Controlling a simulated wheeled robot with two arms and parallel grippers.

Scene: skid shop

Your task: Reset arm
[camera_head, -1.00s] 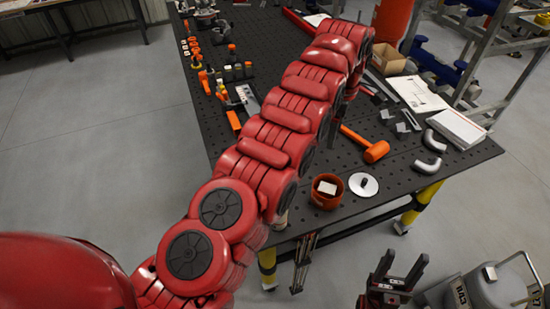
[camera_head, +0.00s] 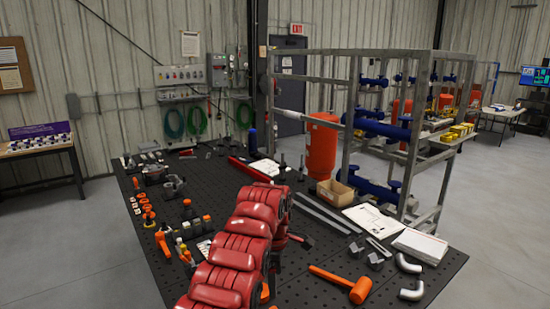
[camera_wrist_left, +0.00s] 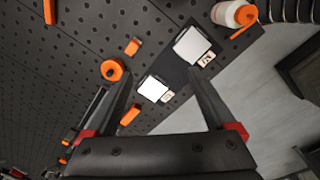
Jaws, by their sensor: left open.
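My left arm (camera_head: 240,250), with red padded links, rises from the bottom of the head view over the black perforated table (camera_head: 335,267). Its far end bends down behind the links, so the fingers are mostly hidden there. In the left wrist view my left gripper (camera_wrist_left: 160,76) is open, with its two dark fingers spread apart. Nothing is held between them. Beyond the fingers are the perforated tabletop and small white-topped items (camera_wrist_left: 153,88). My right gripper is out of view.
An orange mallet (camera_head: 342,283), grey pipe elbows (camera_head: 410,291) and a white stack (camera_head: 420,246) lie on the right of the table. Small orange-and-black parts (camera_head: 160,240) stand on the left. An orange cylinder (camera_head: 321,148) stands near a metal frame (camera_head: 445,180) behind.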

